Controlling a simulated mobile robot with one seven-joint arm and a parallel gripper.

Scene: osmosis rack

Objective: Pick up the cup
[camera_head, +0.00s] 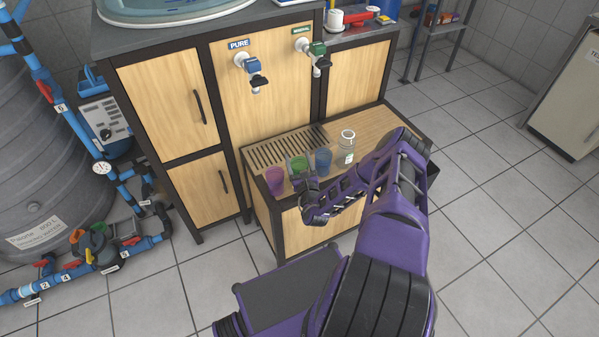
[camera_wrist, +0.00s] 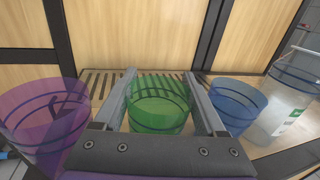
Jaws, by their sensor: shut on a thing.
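Three translucent cups stand in a row on the low wooden shelf: a purple cup (camera_head: 274,181), a green cup (camera_head: 298,166) and a blue cup (camera_head: 323,160). In the wrist view the green cup (camera_wrist: 158,104) is between the two fingers of my gripper (camera_wrist: 163,92). My gripper is shut on the green cup. The purple cup (camera_wrist: 47,120) is to its left and the blue cup (camera_wrist: 233,105) to its right, both outside the fingers. In the head view my gripper (camera_head: 303,182) partly hides the green cup. Whether the green cup touches the shelf I cannot tell.
A slotted drain grate (camera_head: 285,148) lies behind the cups. Blue (camera_head: 254,68) and green (camera_head: 318,52) taps stick out above the shelf.

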